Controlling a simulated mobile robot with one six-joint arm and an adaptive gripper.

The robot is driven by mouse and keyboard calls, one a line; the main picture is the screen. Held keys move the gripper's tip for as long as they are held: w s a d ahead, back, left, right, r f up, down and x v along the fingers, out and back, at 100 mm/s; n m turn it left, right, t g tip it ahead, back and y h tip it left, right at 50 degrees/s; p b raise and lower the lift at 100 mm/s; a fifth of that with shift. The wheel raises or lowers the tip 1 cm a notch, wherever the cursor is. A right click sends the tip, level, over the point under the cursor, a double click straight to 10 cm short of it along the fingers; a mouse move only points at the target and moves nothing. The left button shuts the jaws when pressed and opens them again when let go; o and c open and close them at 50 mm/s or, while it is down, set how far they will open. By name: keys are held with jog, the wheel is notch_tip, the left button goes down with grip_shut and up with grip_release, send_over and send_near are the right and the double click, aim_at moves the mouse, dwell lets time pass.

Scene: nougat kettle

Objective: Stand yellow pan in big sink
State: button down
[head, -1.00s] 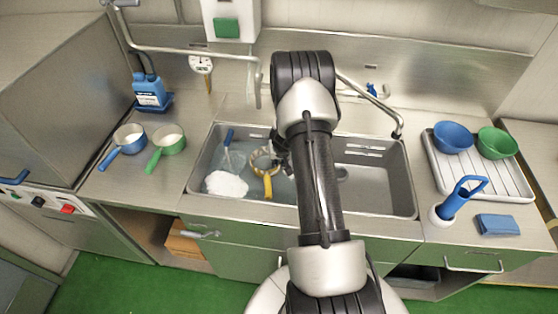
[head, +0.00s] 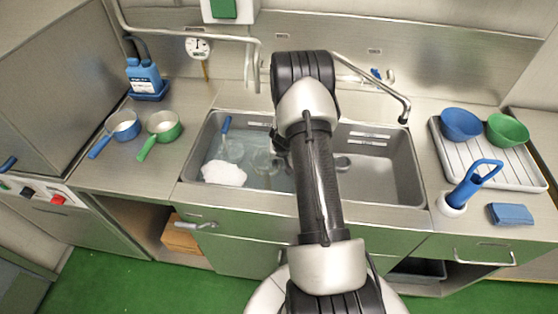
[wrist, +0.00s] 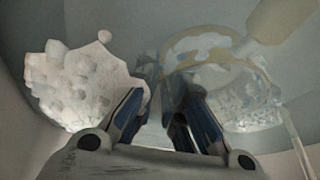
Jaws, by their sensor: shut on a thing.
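My gripper (wrist: 165,92) is down in that left part, shut on the yellow pan (wrist: 205,42). In the wrist view the pan's ochre rim lies at the fingertips, and its thick yellow handle (wrist: 283,20) points to the upper right. Water blurs the pan, so its exact tilt is hard to tell. In the head view only a faint round outline shows beside my gripper (head: 281,140), partly hidden by my arm.
White foam (head: 223,173) floats at the sink's left; a blue-handled whisk (head: 226,126) stands near it. Blue (head: 122,126) and green (head: 163,127) pans sit on the left counter. A bent tap (head: 385,93) reaches over the sink. The sink's right side looks clear.

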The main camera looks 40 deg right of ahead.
dwell(0.4)
jog(key=c, duration=1.6)
grip_release()
jog(key=shift+f, duration=0.1)
jog(key=v, duration=1.2)
